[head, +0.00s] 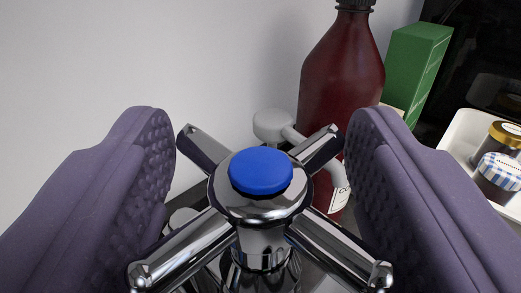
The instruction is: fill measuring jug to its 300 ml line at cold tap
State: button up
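The cold tap (262,207) is a chrome cross-handle with a blue cap (261,170), low in the middle of the head view. My gripper (260,150) has two purple padded fingers with dimpled inner faces. They stand wide apart, one on each side of the tap handle. The two rear spokes reach close to the fingertips; I cannot tell whether they touch. The two front spokes point toward me. The tap's spout and the measuring jug are not seen.
A dark red bottle (341,75) with a black cap stands behind the tap to the right, beside a green box (415,65). A white tray (462,130) with jars (500,170) is at the right. A plain wall fills the left.

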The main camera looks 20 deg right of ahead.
jog(key=c, duration=0.6)
jog(key=shift+o, duration=0.2)
jog(key=shift+f+y+b, duration=0.1)
jog(key=shift+y+b, duration=0.2)
jog(key=shift+b, duration=0.55)
jog(key=shift+n+t+y+b, duration=0.4)
jog(key=shift+n+y+b, duration=0.2)
jog(key=shift+b, duration=0.05)
jog(key=o, duration=1)
jog(key=shift+o, duration=0.2)
jog(key=p+v, duration=0.1)
jog(key=v, duration=0.6)
jog(key=shift+s+p, duration=0.4)
